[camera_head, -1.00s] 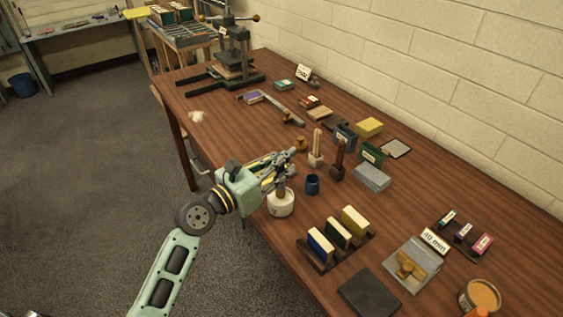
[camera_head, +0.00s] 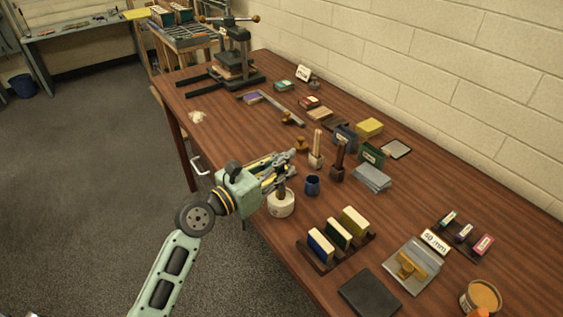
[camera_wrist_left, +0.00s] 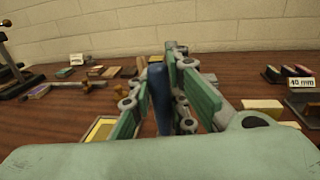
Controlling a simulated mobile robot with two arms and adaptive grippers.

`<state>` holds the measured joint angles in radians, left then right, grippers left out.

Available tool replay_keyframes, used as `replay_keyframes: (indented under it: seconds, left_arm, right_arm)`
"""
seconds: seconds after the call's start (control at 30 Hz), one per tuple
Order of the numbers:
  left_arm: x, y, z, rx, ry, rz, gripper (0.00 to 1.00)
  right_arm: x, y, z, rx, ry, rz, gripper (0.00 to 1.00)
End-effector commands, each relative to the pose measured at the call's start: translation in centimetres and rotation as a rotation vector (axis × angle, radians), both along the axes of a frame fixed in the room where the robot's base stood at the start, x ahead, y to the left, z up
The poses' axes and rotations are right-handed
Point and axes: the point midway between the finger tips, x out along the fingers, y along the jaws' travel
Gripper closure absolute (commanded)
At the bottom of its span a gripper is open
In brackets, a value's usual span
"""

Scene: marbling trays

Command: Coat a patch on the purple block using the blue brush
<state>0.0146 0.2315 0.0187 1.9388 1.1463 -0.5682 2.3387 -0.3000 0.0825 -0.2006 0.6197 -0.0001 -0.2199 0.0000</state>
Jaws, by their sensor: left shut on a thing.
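My left gripper (camera_head: 284,172) is over the white pot (camera_head: 281,206) near the table's front edge. It is shut on the blue brush, whose blue handle (camera_wrist_left: 158,92) stands upright between the fingers in the left wrist view. In the head view the fingers mostly hide the brush; its lower part reaches down to the pot's mouth, and how deep its tip sits cannot be seen. The purple block (camera_head: 252,97) lies far back on the table, beside a long metal bar, well away from the gripper. My right gripper is not in view.
A dark blue cup (camera_head: 312,185) stands right beside the white pot. Two upright wooden-handled tools (camera_head: 317,150) are behind it. A rack of coloured blocks (camera_head: 323,247) is nearer the front. A press (camera_head: 235,62) stands at the far end. Bare table lies left of the gold-coloured pieces.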

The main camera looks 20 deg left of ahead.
Motion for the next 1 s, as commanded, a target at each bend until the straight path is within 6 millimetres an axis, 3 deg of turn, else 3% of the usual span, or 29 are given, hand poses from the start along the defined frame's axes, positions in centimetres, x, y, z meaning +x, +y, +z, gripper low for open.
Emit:
replay_keyframes:
  seconds: [1.0]
  left_arm:
    - [-0.01,-0.02,-0.84,0.001,0.003,0.000,1.00]
  right_arm:
    - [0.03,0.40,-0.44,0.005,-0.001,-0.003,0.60]
